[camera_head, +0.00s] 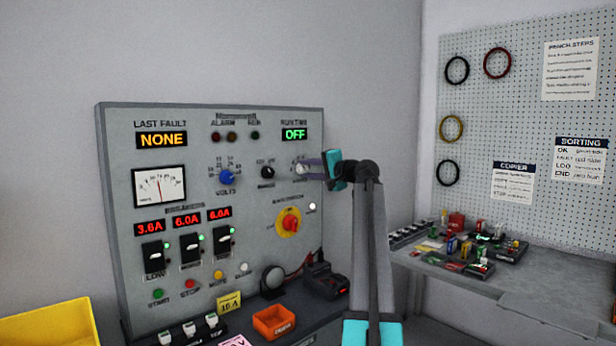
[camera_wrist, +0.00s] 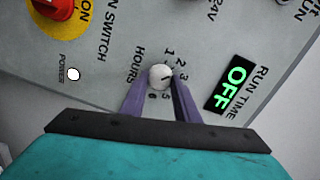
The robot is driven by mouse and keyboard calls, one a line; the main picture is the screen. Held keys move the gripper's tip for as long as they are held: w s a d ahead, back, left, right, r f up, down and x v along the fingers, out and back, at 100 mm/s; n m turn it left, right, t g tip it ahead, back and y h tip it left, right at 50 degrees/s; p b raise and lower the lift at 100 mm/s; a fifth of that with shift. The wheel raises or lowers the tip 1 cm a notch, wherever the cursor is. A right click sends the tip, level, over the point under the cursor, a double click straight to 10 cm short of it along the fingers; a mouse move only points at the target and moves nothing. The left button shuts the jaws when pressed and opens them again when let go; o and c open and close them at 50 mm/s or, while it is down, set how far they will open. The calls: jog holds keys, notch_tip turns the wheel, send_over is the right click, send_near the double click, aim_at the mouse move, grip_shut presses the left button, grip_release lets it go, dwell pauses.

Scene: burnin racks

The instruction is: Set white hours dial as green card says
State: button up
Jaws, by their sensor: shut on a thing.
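The white hours dial (camera_wrist: 160,75) is a small round knob on the grey panel beside the word HOURS, with numbers around it. It also shows in the head view (camera_head: 300,169), at the panel's upper right below the green OFF display. My gripper (camera_wrist: 161,84) is shut on the dial, one purple finger on each side. In the head view my gripper (camera_head: 305,164) reaches the panel from the right. A small mark shows on the dial, but I cannot tell surely which number it meets. A finger partly covers the numbers. I see no green card in either view.
The panel (camera_head: 120,200) also holds a blue volts knob (camera_head: 227,177), a black knob (camera_head: 267,172) and a red-yellow main switch (camera_head: 289,223). A yellow card (camera_head: 229,303) and an orange bin (camera_head: 274,321) are below. A cluttered bench (camera_head: 540,270) stands right.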

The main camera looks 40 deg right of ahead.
jog(key=shift+f+n+b, duration=0.1)
jog(key=shift+n+b, duration=0.25)
jog(key=shift+n, duration=0.25)
jog(key=o, duration=1)
jog(key=shift+o, duration=0.2)
jog(key=shift+s, duration=0.1)
jog(key=s+r, duration=0.1)
jog(key=s, duration=1.2)
jog(key=shift+s+a, duration=0.3)
jog(key=shift+a, duration=0.1)
